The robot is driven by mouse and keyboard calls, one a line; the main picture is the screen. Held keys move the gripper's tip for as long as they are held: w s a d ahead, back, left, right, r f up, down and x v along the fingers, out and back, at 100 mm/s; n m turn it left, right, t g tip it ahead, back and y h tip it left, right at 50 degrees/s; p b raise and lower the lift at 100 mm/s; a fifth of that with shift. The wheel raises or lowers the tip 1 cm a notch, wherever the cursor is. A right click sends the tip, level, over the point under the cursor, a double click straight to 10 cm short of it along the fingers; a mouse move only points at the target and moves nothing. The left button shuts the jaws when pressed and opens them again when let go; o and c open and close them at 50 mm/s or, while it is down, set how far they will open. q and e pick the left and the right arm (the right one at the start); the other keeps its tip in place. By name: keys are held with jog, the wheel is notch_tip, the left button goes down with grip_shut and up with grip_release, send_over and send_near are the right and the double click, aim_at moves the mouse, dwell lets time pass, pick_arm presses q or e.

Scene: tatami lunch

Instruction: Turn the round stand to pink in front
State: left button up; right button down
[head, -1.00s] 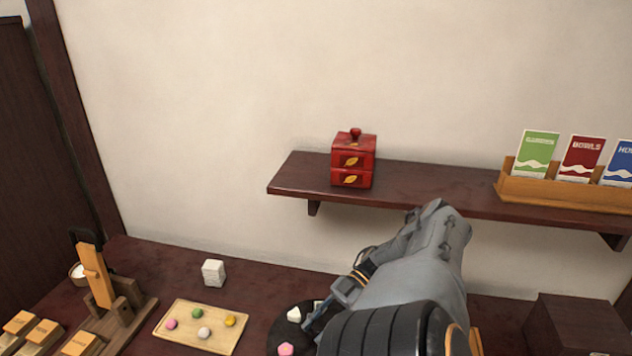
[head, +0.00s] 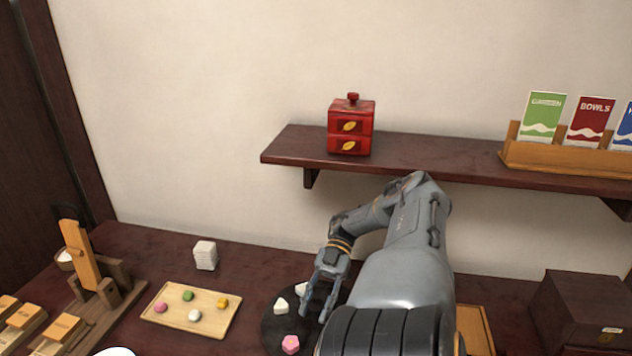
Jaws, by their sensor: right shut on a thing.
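The round stand (head: 268,330) is a dark disc on the table at the bottom centre, partly hidden by my right arm. A pink flower-shaped sweet (head: 290,344) sits at its near side. A white triangular sweet (head: 281,306) is at its left, and another white piece (head: 302,289) is farther back, beside my fingers. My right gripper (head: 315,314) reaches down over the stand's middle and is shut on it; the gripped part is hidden. My left gripper is not in view.
A wooden tray (head: 176,322) with several coloured sweets lies left of the stand. A white stack (head: 205,255) stands behind it. A wooden device (head: 84,268) is at the left. A shelf (head: 400,157) with a red box (head: 350,128) is above; a dark box (head: 578,312) is right.

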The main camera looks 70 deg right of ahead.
jog(key=shift+f+n+g, duration=0.1)
jog(key=shift+n+g, duration=0.2)
jog(key=shift+g, duration=0.1)
jog(key=c, duration=0.9)
grip_release()
